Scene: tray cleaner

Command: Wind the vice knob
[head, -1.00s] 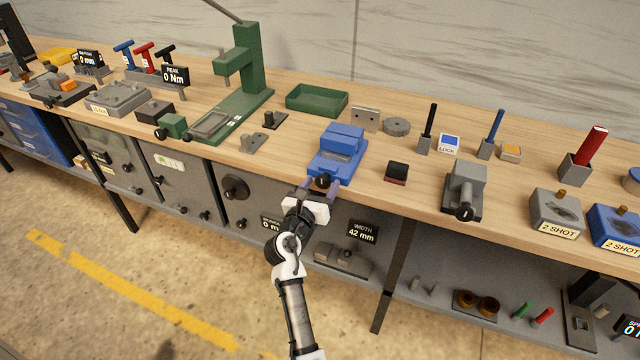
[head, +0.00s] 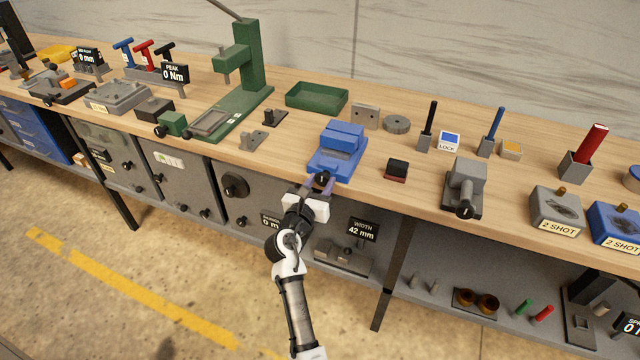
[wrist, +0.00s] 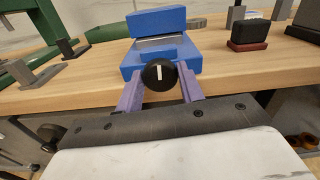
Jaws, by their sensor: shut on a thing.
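The blue vice (head: 338,150) stands at the front edge of the workbench, with its round black knob (head: 322,179) facing me. In the wrist view the vice (wrist: 156,40) fills the upper middle, and the knob (wrist: 159,75) shows a white mark that is close to upright. My gripper (head: 321,184) is in front of the vice at the bench edge. In the wrist view its two purple fingers (wrist: 159,88) stand on either side of the knob and are shut on it. A black sign (head: 362,232) below the bench reads WIDTH 42 mm.
A black and red block (head: 397,170) and a grey vice-like device (head: 464,188) stand to the right on the bench. A small grey bracket (head: 253,140) and a green tray (head: 317,97) are to the left and behind. Grey cabinets (head: 250,195) are under the bench.

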